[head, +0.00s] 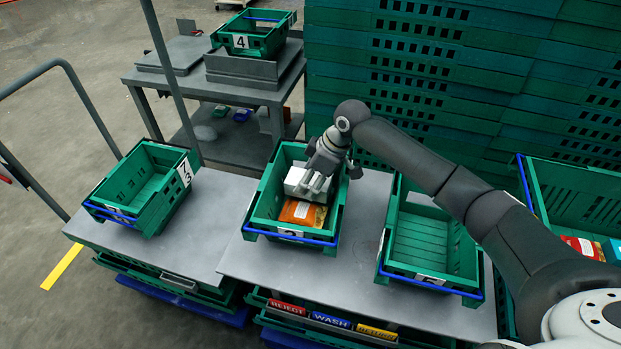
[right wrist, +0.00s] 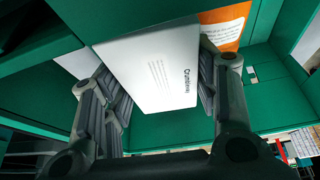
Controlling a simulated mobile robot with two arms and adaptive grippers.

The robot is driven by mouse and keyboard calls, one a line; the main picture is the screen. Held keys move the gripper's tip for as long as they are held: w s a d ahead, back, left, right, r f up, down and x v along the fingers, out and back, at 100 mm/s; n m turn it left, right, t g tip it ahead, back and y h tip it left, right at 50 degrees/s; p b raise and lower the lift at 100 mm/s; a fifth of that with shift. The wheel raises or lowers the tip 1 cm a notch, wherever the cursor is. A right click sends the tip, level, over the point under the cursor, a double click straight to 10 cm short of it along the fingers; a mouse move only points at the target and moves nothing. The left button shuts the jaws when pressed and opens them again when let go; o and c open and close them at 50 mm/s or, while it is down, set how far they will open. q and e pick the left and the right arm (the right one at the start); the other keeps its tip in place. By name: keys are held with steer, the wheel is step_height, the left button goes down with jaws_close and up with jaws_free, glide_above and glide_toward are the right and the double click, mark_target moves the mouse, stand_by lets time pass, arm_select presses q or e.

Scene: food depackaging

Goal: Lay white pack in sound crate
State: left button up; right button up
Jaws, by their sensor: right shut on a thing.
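The white pack (head: 294,177) is in my right gripper (head: 318,184), inside or just above the middle green crate (head: 262,215). In the right wrist view the white pack (right wrist: 155,72) sits between the fingers of the gripper (right wrist: 165,105), its face with dark print toward the camera. An orange pack (head: 302,213) lies in the same crate, just in front of the white pack; part of it shows in the right wrist view (right wrist: 228,22). I cannot tell whether the white pack touches the crate floor. My left gripper is out of view.
An empty crate (head: 427,243) stands right of the middle one; another empty crate (head: 140,187) with a number card stands left. A crate marked 4 (head: 253,35) is on a rear cart. Tall stacked crates (head: 450,70) rise close behind. Bins labelled reject, wash and another word sit below.

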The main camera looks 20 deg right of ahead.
steer(key=shift+f, duration=0.45)
steer(key=o, duration=1.1)
steer(key=v, duration=1.3)
steer(key=shift+w+a, duration=0.15)
steer(key=shift+a, duration=0.1)
